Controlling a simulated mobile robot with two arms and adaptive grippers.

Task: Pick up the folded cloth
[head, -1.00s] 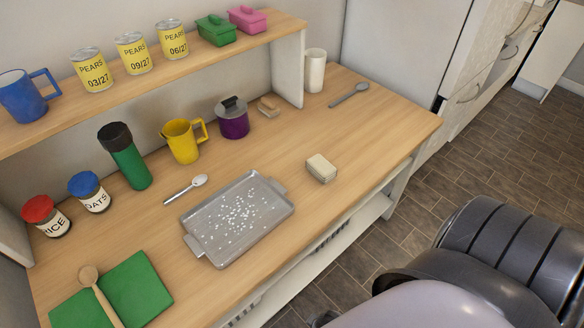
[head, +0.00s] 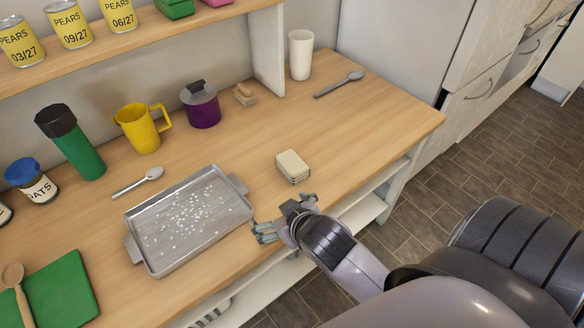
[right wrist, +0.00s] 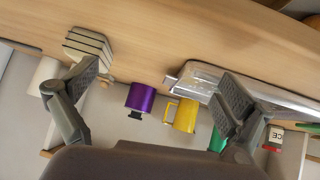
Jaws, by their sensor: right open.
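The folded cloth (head: 292,166) is a small cream stack with layered edges. It lies on the wooden counter, right of the tray and near the front edge. In the right wrist view the folded cloth (right wrist: 88,46) shows its striped layers at upper left, by one finger. My right gripper (head: 284,218) is open and empty in the head view. It is at the counter's front edge, nearer the camera than the cloth and apart from it. The right wrist view shows its two fingers (right wrist: 163,84) spread wide. My left gripper is not in view.
A metal tray (head: 243,185) with white bits lies left of the cloth. Behind stand a yellow mug (head: 141,131), a purple pot (head: 203,108) and a white cup (head: 300,54). A spoon (head: 338,84) lies at the back right. The counter around the cloth is clear.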

